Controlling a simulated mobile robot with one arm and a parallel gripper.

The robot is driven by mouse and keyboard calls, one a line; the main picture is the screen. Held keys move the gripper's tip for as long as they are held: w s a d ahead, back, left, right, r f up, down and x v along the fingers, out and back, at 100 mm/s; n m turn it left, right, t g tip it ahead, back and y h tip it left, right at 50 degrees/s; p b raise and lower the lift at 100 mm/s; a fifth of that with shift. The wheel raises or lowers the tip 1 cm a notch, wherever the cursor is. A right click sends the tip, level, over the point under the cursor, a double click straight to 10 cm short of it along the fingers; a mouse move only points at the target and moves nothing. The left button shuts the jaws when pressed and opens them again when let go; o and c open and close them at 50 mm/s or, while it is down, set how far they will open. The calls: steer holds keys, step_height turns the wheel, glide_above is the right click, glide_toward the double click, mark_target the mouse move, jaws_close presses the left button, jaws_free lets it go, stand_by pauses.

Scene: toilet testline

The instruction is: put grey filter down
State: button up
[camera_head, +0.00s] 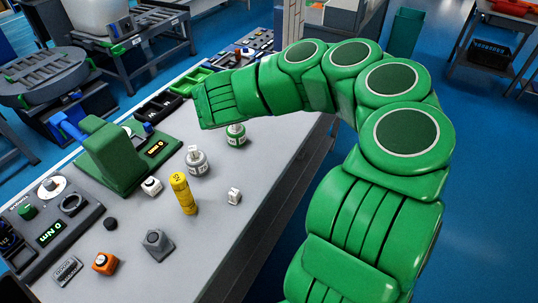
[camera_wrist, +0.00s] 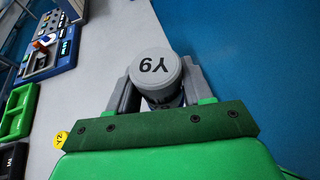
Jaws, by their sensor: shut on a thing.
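The fingers and the grey filter are hidden there, and I cannot tell how high the filter is.
A yellow cylinder (camera_head: 182,193), two labelled bottles (camera_head: 197,162) (camera_head: 236,135), a white cube (camera_head: 234,197), a grey block (camera_head: 157,243) and an orange block (camera_head: 105,263) stand on the bench. A green press-like stand (camera_head: 112,155) and control panels line its left side. The bench's near right part is clear.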

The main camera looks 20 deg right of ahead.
step_height(320, 180, down, 19)
steer(key=shift+f, duration=0.1)
stand_by(1.0)
steer(key=shift+f, duration=0.1)
steer(key=o, duration=1.1)
